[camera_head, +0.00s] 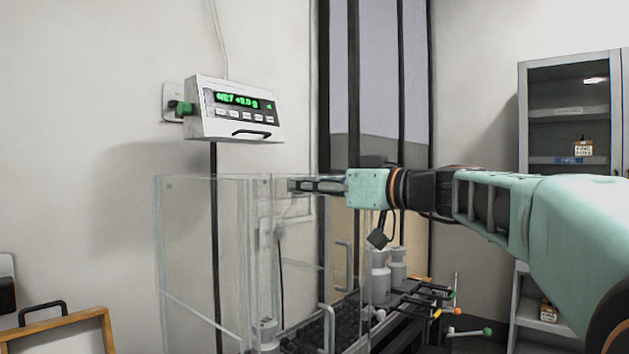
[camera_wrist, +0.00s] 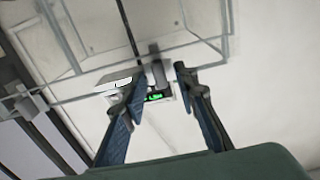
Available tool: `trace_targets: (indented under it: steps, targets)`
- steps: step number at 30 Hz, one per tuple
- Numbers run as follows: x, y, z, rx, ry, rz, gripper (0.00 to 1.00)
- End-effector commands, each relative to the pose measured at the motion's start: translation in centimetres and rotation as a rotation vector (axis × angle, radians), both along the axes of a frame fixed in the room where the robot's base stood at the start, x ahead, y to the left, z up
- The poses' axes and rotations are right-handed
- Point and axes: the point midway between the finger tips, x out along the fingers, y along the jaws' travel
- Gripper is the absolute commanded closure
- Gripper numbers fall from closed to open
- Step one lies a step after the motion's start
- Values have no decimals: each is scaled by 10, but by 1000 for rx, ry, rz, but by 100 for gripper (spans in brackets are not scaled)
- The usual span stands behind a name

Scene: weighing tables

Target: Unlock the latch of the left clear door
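A clear-walled enclosure (camera_head: 190,245) stands in the middle of the head view, with see-through panels and clear bar handles (camera_head: 328,326). Overlapping panels make it hard to tell which one is the left door. My gripper (camera_head: 291,185) points left at the enclosure's upper edge. In the wrist view, my gripper's two fingers (camera_wrist: 158,74) are apart. A small grey piece (camera_wrist: 156,72), possibly the latch, shows between the fingertips near the clear panel's edge. I cannot tell whether the fingers touch it. The latch is not distinct in the head view.
A scale display (camera_head: 238,110) with green digits hangs on the wall above the enclosure. Grey bottles (camera_head: 380,280) and a rack with coloured knobs (camera_head: 440,295) stand to the right. A wooden-framed box (camera_head: 65,335) is at lower left, and a cabinet (camera_head: 568,130) at right.

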Motion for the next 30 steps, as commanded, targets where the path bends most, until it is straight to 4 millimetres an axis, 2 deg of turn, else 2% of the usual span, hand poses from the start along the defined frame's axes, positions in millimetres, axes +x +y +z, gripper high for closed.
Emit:
trace_targets:
  steps: [5, 12, 23, 30]
  targets:
    - [0, 0, 0, 0, 0, 1, 74]
    - [0, 0, 0, 0, 0, 1, 100]
    - [0, 0, 0, 12, 15, 1, 100]
    - [0, 0, -2, 77, 98, 1, 100]
